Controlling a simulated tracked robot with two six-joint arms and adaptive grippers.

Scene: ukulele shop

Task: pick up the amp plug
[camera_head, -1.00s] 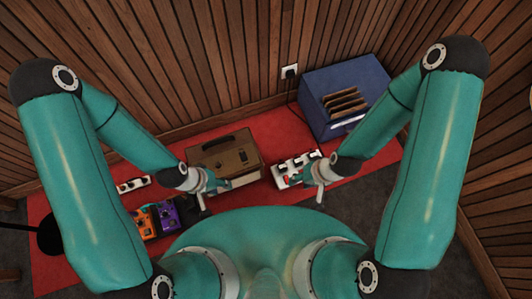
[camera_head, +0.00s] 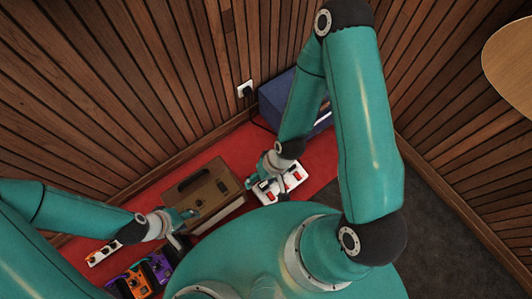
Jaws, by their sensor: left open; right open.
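A black plug (camera_head: 247,92) sits in the white wall socket (camera_head: 241,86), and a dark cord hangs from it towards the blue box. The brown amp (camera_head: 213,190) stands on the red mat, with a black handle on top. A white power strip (camera_head: 297,178) with red and black parts lies to its right. I cannot tell which plug is the amp's. My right gripper (camera_head: 276,187) is open over the power strip's left part and hides some of it. My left gripper (camera_head: 184,228) is open and empty near the amp's front left corner.
A blue box (camera_head: 275,95) stands by the wall, partly behind my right arm. Orange (camera_head: 138,283) and purple (camera_head: 159,266) pedals and a small white strip (camera_head: 96,259) lie at the lower left. Wood-slat walls close off the back. Dark floor (camera_head: 430,215) at the right is clear.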

